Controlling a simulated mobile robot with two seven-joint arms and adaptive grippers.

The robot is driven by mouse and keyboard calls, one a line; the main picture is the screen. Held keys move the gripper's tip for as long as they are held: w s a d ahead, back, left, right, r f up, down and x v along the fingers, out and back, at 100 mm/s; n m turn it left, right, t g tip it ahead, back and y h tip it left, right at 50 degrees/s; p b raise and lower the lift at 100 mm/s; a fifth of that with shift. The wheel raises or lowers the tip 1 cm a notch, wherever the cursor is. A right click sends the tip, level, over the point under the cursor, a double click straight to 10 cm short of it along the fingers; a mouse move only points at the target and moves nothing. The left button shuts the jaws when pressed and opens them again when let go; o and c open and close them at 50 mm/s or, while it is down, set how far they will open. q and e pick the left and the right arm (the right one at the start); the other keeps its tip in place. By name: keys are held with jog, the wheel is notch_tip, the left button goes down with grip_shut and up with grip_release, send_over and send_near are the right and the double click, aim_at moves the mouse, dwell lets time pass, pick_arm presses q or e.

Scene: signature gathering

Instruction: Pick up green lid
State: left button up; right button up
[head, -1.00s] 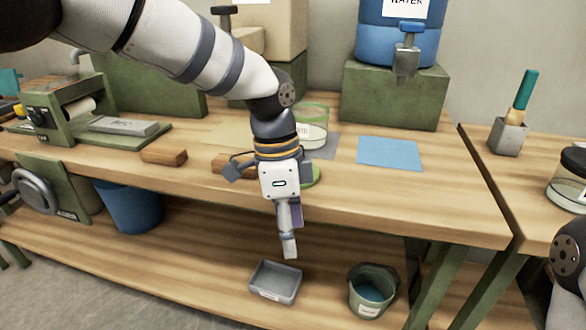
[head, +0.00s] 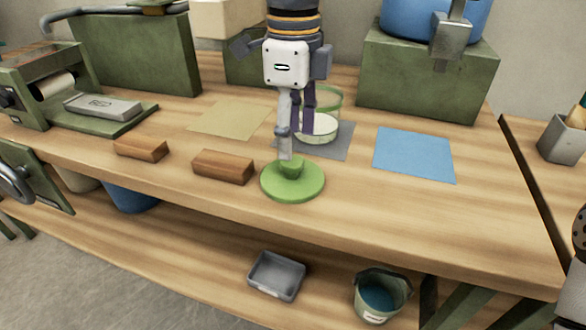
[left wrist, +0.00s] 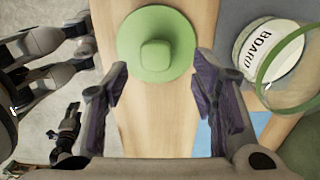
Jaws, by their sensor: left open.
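The green lid (head: 292,183) lies flat on the wooden bench near its front edge, with its raised knob (head: 292,167) on top. It also shows in the left wrist view (left wrist: 156,62), beyond my open fingers. My left gripper (head: 294,145) is open and empty, pointing down close above and behind the knob; I cannot tell whether a finger touches it. In the left wrist view the fingers (left wrist: 160,112) stand apart with the lid ahead of them. My right gripper cannot be made out clearly.
A clear jar with a green rim (head: 322,118) stands on a grey mat (head: 340,143) just behind my left gripper. Wooden blocks (head: 223,167) lie left of the lid. A blue sheet (head: 414,154) lies to the right. A grey tray (head: 277,276) and green bucket (head: 381,295) sit on the lower shelf.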

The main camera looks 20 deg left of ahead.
aim_at(292, 160)
pick_arm(q)
jog(key=f, duration=0.6)
jog(key=shift+s, duration=0.25)
jog(key=c, duration=1)
pick_arm(e)
jog(key=shift+w+r, duration=0.2)
jog(key=shift+w, duration=0.15)
